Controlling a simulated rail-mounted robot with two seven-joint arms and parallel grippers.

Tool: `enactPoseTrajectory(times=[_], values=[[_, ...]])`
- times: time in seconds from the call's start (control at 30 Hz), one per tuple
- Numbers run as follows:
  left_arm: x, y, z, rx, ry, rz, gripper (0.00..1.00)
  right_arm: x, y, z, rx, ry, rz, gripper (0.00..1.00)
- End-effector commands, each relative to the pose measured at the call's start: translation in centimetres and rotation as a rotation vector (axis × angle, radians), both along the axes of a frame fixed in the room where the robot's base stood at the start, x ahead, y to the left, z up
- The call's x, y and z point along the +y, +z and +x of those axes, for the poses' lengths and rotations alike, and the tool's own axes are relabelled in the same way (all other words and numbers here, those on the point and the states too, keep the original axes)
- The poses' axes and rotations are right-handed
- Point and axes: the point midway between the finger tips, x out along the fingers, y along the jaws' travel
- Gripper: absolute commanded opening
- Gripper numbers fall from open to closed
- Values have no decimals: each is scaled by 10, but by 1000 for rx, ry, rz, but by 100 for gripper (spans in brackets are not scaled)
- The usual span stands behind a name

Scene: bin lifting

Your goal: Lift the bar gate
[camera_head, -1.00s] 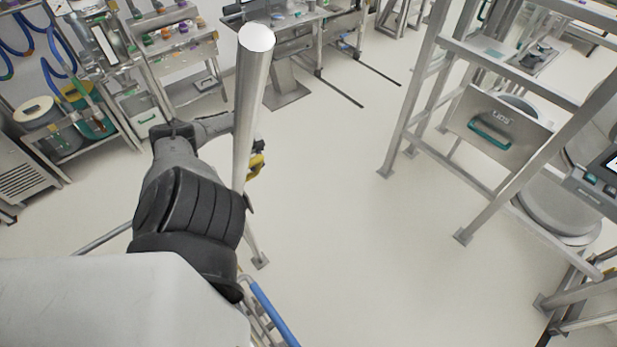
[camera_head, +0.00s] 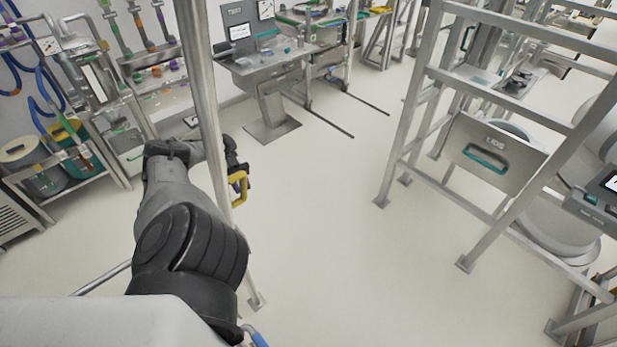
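A tall silver bar (camera_head: 206,110) stands upright left of the middle and runs out of the top of the view. A foot plate (camera_head: 256,302) shows on the floor at its lower end. My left arm comes in from the lower left and passes behind the bar. My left gripper (camera_head: 238,172) is small and dark, just right of the bar. A yellow bracket-shaped piece (camera_head: 239,187) sits at the gripper; I cannot tell whether it is held. The finger gap is not clear. My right gripper is out of view.
A steel frame with a teal-handled panel (camera_head: 490,150) stands at the right. A shelf with bins (camera_head: 60,165) is at the left. A steel workstation (camera_head: 265,70) stands at the back. The floor (camera_head: 330,230) between is clear.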

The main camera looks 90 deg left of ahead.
Motion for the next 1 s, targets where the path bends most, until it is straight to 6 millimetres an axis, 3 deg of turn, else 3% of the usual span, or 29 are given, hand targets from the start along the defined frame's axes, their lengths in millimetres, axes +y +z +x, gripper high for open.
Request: enactPoseTrajectory(times=[0.23, 0.57, 0.83, 1.0], values=[[0, -1, 0, 0, 0, -1, 50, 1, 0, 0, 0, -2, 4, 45], [-1, 3, 0, -1, -1, -3, 50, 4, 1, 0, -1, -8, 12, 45], [-1, 40, -1, 0, -2, -1, 50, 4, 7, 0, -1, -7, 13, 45], [-14, 57, 21, -5, -1, -1, 50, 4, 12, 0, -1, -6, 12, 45]])
